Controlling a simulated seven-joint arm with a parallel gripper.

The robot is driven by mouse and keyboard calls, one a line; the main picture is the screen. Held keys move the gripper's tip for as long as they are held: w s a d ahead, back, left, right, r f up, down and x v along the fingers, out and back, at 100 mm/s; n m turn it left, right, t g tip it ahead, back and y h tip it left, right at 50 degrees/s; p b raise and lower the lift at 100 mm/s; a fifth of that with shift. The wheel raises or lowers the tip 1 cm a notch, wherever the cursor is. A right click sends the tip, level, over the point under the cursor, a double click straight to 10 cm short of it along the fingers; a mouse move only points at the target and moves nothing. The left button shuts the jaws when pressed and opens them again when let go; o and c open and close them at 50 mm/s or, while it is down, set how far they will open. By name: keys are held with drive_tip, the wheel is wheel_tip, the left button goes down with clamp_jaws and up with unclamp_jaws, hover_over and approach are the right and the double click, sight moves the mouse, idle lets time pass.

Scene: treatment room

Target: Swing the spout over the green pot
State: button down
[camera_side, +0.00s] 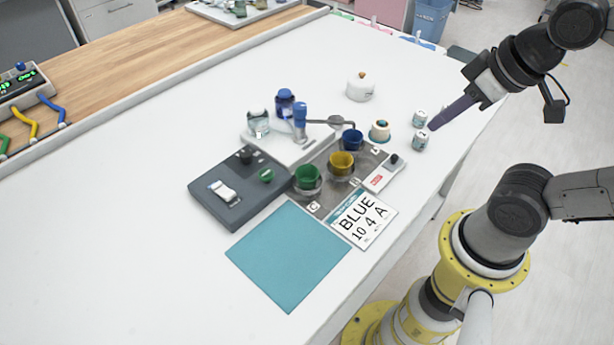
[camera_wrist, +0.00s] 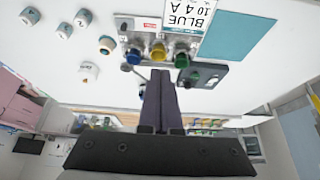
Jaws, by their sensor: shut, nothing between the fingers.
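The spout (camera_side: 326,121) is a thin grey arm reaching right from a blue-capped post (camera_side: 300,118); its end is at the blue pot (camera_side: 352,140). The yellow pot (camera_side: 341,163) is in the middle and the green pot (camera_side: 307,177) is nearest the dark box. In the wrist view the blue pot (camera_wrist: 134,56), yellow pot (camera_wrist: 158,51) and green pot (camera_wrist: 182,60) stand in a row beyond my fingertips. My gripper (camera_side: 432,126) is shut and empty, raised to the right of the pots and apart from them. It also shows in the wrist view (camera_wrist: 161,72).
A dark box (camera_side: 220,207) with a switch stands left of the pots. A white card reading BLUE 10 4 A (camera_side: 361,220) and a teal mat (camera_side: 290,255) lie in front. Small white jars (camera_side: 421,140) and a lidded white pot (camera_side: 360,88) stand nearby.

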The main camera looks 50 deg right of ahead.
drive_tip(key=c, duration=1.1)
unclamp_jaws()
drive_tip(key=shift+s, duration=0.2)
drive_tip(key=shift+c, duration=0.2)
drive_tip(key=o, duration=0.7)
drive_tip(key=w+r, duration=0.3)
drive_tip(key=r, duration=0.3)
drive_tip(key=shift+w+r, duration=0.15)
drive_tip(key=shift+w, duration=0.1)
drive_tip(key=w+r+g, duration=0.2)
drive_tip(key=w+r, duration=0.3)
drive_tip(key=w, duration=0.5)
drive_tip(key=m+g, duration=0.1)
drive_tip(key=g, duration=0.3)
hover_over(300, 105)
wheel_tip(300, 105, down, 10)
wheel_tip(300, 105, down, 14)
drive_tip(key=shift+a+f, duration=0.1)
clamp_jaws()
